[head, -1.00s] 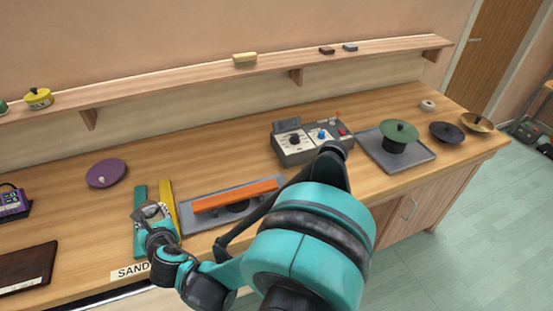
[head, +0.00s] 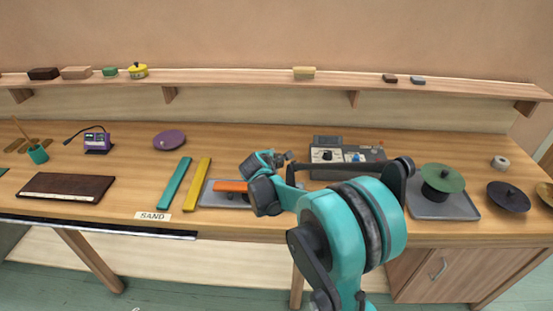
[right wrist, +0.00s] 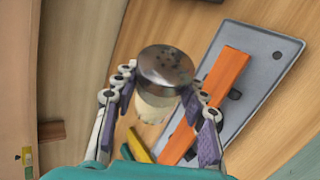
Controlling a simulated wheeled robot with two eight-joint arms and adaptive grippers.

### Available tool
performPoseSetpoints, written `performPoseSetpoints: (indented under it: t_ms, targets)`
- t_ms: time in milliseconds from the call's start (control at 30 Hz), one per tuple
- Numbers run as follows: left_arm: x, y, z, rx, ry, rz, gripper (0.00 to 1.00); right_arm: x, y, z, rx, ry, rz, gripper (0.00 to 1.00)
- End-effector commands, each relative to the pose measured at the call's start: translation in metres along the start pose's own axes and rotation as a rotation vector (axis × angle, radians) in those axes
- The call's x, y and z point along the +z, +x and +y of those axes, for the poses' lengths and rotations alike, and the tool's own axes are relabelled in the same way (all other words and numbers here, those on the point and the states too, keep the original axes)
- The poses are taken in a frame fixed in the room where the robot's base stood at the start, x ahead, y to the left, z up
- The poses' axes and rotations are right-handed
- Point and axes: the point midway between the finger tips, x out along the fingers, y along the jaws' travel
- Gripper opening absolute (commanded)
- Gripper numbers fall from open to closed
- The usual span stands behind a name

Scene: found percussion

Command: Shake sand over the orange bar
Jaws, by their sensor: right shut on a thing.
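A sand shaker (right wrist: 166,66) with a perforated metal cap and a pale body is held between the fingers of my right gripper (right wrist: 161,84), which is shut on it. In the right wrist view its cap faces the camera. The orange bar (right wrist: 224,76) lies over a grey tray (right wrist: 264,62), to the right of the shaker in that view. In the head view, my right wrist hides much of the orange bar (head: 230,186) and tray (head: 209,199). The shaker cannot be made out clearly there. My left gripper is not in view.
Teal (head: 174,184) and yellow (head: 197,184) bars lie left of the tray, by the SAND label (head: 153,216). A control box (head: 345,155) stands behind. A green disc (head: 442,179) stands on another tray at right. A purple disc (head: 169,140) lies at back left.

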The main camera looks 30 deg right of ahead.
Motion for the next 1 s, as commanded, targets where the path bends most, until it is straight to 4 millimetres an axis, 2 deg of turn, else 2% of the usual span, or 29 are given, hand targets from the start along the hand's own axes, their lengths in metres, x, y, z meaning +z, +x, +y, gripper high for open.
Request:
performPoseSetpoints:
  t_ms: [100,267,700,1000]
  targets:
    - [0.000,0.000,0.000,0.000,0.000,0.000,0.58,0.009,0.009,0.005,0.007,0.087,-0.025,0.06]
    - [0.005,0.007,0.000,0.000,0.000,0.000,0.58,0.011,0.015,0.000,0.040,0.179,0.007,0.06]
    - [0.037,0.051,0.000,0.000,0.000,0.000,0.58,0.004,0.033,-0.024,0.230,0.576,0.257,0.06]
    - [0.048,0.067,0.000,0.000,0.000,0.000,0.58,0.002,0.036,-0.028,0.297,0.717,0.347,0.06]
